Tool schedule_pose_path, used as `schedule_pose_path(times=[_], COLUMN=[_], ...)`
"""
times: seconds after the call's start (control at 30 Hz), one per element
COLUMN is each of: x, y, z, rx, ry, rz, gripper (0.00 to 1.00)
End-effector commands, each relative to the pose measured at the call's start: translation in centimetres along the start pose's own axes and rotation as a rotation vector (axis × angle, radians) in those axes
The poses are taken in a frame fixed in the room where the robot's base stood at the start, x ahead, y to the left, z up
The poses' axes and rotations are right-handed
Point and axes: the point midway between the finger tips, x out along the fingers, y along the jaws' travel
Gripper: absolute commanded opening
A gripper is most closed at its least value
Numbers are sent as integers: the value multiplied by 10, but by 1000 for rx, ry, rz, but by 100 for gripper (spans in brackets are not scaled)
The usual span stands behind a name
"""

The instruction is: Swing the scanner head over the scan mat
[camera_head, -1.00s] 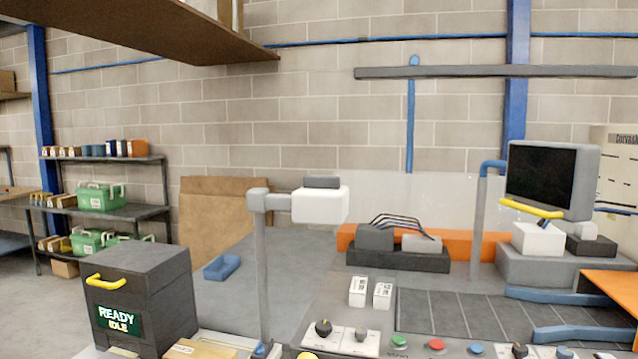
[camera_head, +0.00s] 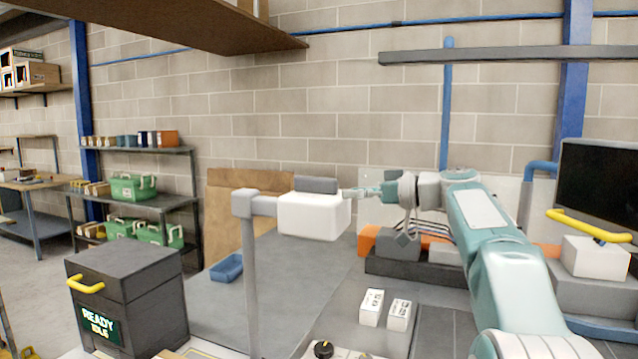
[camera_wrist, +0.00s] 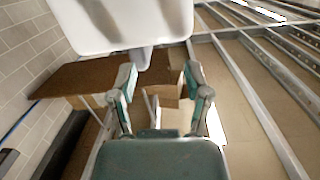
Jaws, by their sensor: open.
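The scanner head (camera_head: 314,216), a white box with a grey block on top, hangs from a short arm on a grey post (camera_head: 251,275). My gripper (camera_head: 352,192) is at the head's right side; whether it touches cannot be told. In the wrist view my gripper (camera_wrist: 160,82) has its fingers spread, with nothing between them. The white scanner head (camera_wrist: 125,22) fills the top of that view, just beyond the fingertips. I cannot pick out the scan mat for certain; the bench below the head is partly cut off by the frame's bottom edge.
A dark box with a READY IDLE screen (camera_head: 98,325) stands left of the post. Two white label blocks (camera_head: 384,309) lie on the bench. A blue tray (camera_head: 227,268) lies behind the post.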

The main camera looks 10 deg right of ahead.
Motion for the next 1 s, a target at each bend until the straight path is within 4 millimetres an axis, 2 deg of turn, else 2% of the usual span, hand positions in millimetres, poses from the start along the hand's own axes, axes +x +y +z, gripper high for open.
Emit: schedule_pose_path(times=[0.03, 0.1, 0.27, 0.37, 0.7, 0.9, 1.0], x=[-8, -17, -22, -10, 57, 79, 82], y=[13, 23, 30, 29, 23, 24, 25], z=[-3, -8, -13, -15, -22, -24, -25], rx=[-35, -77, -116, -117, -118, -115, -115], ry=[39, 82, 121, 121, 115, 117, 119], rz=[-9, -21, -33, -35, -36, -34, -32], gripper=[63, 63, 63, 63, 63, 63, 63])
